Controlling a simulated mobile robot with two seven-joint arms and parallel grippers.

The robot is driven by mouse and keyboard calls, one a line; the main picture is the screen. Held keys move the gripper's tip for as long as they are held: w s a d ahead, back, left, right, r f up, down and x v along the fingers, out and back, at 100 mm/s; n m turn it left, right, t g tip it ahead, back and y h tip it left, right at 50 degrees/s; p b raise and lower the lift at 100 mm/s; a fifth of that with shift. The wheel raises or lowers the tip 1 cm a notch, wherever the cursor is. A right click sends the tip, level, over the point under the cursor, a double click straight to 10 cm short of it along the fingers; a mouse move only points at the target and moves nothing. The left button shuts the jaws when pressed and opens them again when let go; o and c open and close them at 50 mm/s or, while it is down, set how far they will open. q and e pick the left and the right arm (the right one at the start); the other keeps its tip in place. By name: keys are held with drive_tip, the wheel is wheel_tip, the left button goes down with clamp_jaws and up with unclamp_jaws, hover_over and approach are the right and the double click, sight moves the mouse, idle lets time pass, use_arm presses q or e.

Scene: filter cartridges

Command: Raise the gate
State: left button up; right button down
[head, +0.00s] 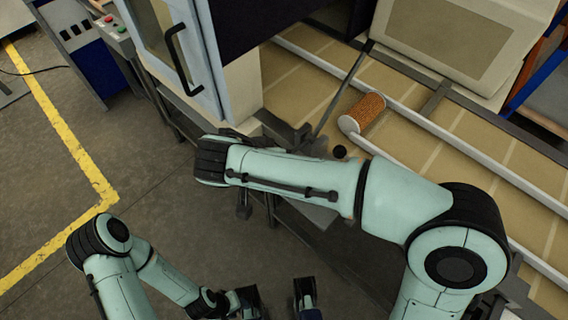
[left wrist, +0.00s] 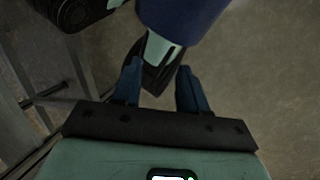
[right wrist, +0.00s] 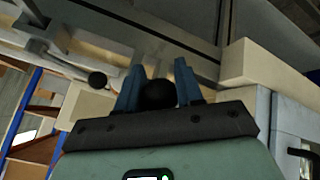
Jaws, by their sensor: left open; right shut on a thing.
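A dark, thin bar (head: 344,88), which looks like the gate, slants across the tan conveyor (head: 300,88) in the head view. A filter cartridge (head: 368,113), orange-brown with a white end, lies on the belt just right of it. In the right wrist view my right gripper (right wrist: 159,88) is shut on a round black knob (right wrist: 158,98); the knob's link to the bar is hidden. My own arm covers most of this gripper in the head view. My left gripper (head: 278,298) is open and empty, low over the floor; its parted fingers show in the left wrist view (left wrist: 160,85).
A second black ball (head: 339,152) sits by the conveyor's near edge; the right wrist view shows one too (right wrist: 97,80). A cabinet with a dark handle (head: 180,65) stands left. A beige machine (head: 450,40) stands beyond the belt.

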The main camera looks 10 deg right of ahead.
use_arm(q)
drive_tip(key=w+a+f+t+b, duration=0.2)
drive_tip(key=w+f+b, duration=0.3)
drive_tip(key=f, duration=0.1)
drive_tip(key=shift+w+y, duration=0.2)
drive_tip(key=shift+y, duration=0.2)
use_arm(e)
wheel_tip(320, 180, down, 6)
drive_tip(key=h, duration=0.1)
drive_tip(key=shift+d+t, duration=0.3)
drive_tip(key=shift+t, duration=0.1)
drive_tip(key=shift+w, duration=0.15)
drive_tip(key=c, duration=0.8)
unclamp_jaws()
drive_tip(key=shift+d, duration=0.1)
use_arm(q)
drive_tip(key=shift+d, duration=0.1)
use_arm(e)
drive_tip(key=shift+o, duration=0.3)
